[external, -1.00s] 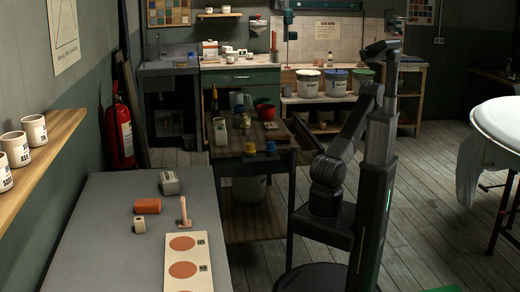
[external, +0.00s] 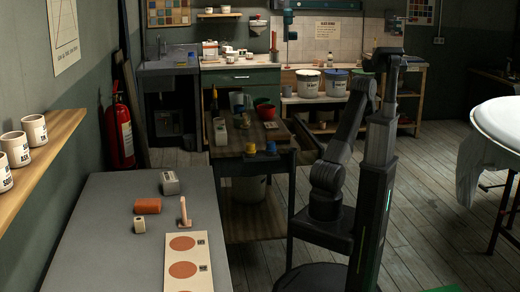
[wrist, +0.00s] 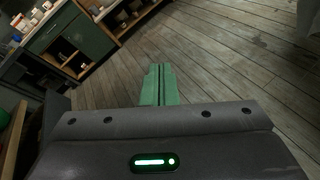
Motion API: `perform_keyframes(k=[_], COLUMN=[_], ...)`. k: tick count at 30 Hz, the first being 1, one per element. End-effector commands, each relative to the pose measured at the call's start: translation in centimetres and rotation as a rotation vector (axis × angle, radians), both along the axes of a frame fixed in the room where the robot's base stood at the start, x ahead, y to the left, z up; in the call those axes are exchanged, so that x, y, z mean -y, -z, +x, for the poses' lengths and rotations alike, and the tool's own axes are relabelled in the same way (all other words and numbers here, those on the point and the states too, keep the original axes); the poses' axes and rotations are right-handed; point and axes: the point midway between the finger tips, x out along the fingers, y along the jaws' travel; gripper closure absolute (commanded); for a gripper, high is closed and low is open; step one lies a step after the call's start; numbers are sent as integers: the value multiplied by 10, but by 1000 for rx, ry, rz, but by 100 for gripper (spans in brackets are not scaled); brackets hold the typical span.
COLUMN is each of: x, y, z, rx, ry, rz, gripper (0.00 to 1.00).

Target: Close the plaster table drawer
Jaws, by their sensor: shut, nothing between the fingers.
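The plaster table (external: 235,148) is the dark-legged table with a wooden top in the middle of the external view. Its drawer (external: 304,136) appears pulled out on the right side, left of my arm. In the wrist view, a dark box-like part (wrist: 55,108) at the lower left may be this drawer; I cannot tell for sure. My gripper (wrist: 158,70) shows in the wrist view as two green fingers pressed together, with nothing between them, above the plank floor. It is apart from the table. In the external view my arm hides the gripper.
A grey table (external: 110,225) stands in the front left. Buckets (external: 322,83) and a green cabinet (external: 240,80) stand along the back wall. A white round basin (external: 500,120) is at the right. The plank floor (external: 440,190) right of my arm is clear.

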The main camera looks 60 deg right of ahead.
Motion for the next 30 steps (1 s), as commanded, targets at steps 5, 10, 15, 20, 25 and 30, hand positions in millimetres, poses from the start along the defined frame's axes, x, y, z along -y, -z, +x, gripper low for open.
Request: perform_keyframes(k=[5, 10, 15, 20, 25, 30], x=[-6, -40, -93, -153, -216, -260], y=[10, 38, 73, 96, 98, 82], z=[-53, -81, -72, -31, 33, 84], rx=[248, 522, 794, 1022, 1182, 1228], ry=[405, 757, 1063, 1302, 1485, 1572], rz=[185, 411, 693, 1018, 1409, 1719], gripper=[100, 100, 100, 100, 100, 100])
